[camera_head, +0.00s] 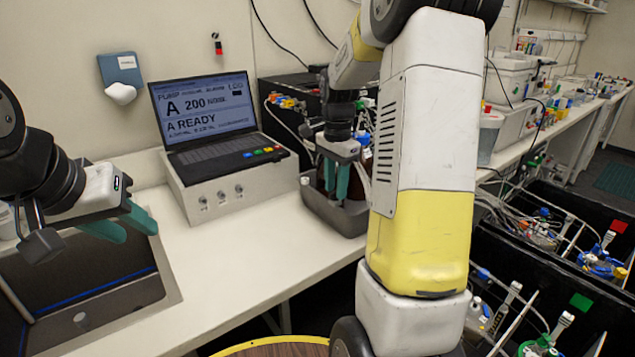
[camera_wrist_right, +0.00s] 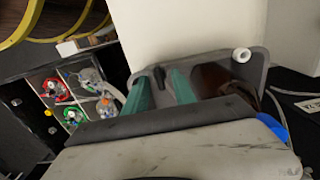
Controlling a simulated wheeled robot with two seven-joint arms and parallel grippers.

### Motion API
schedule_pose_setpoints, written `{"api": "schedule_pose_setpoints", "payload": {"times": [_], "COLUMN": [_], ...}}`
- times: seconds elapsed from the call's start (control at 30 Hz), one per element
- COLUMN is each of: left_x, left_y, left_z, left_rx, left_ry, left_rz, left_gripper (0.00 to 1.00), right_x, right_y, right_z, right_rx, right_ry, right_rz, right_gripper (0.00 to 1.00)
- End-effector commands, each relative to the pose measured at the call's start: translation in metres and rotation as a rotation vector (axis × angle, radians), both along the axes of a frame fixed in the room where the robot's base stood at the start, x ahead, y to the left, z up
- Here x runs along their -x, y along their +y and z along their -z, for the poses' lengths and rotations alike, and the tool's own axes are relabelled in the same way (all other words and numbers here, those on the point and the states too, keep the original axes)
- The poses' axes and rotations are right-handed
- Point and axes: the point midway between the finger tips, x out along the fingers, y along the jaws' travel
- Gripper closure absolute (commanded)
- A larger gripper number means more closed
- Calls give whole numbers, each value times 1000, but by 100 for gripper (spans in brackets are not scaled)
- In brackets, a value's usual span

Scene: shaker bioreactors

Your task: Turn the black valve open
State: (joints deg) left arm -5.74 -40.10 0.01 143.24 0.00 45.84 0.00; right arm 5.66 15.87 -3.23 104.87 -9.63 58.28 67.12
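My right gripper (camera_head: 336,190) points down over a grey tray (camera_head: 335,215) on the bench. In the right wrist view its two green fingers (camera_wrist_right: 160,92) are apart, with a gap between them. A small black piece (camera_wrist_right: 160,77) shows in that gap, at the tray; it may be the black valve, but I cannot tell for sure or see any contact. My left gripper (camera_head: 122,232) is far to the left, its two green fingertips apart and empty, above the bench's left end. My right arm hides part of the tray in the head view.
A laptop-like pump console (camera_head: 210,115) stands left of the tray. Brown bottles (camera_wrist_right: 212,80) sit in the tray beside the fingers. A white cap (camera_wrist_right: 242,55) is at the tray's corner. Black bins (camera_head: 545,270) with tubing are at the right. The bench front is clear.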

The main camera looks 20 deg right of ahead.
Motion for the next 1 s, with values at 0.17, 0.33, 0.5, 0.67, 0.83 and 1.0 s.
{"api": "schedule_pose_setpoints", "payload": {"times": [0.17,0.33,0.5,0.67,0.83,1.0], "left_x": [0,0,0,0,0,0], "left_y": [0,0,0,0,0,0], "left_z": [0,0,0,0,0,0], "left_rx": [0,0,0,0,0,0], "left_ry": [0,0,0,0,0,0], "left_rz": [0,0,0,0,0,0], "left_gripper": [64,64,64,64,64,64], "right_x": [0,0,0,0,0,0], "right_y": [0,0,0,0,0,0], "right_z": [7,6,6,6,6,6], "right_rx": [0,0,0,0,0,1], "right_ry": [0,-1,-1,-1,-1,-1], "right_rz": [-1,-1,-1,-1,-10,-56], "right_gripper": [68,68,100,100,100,100]}}
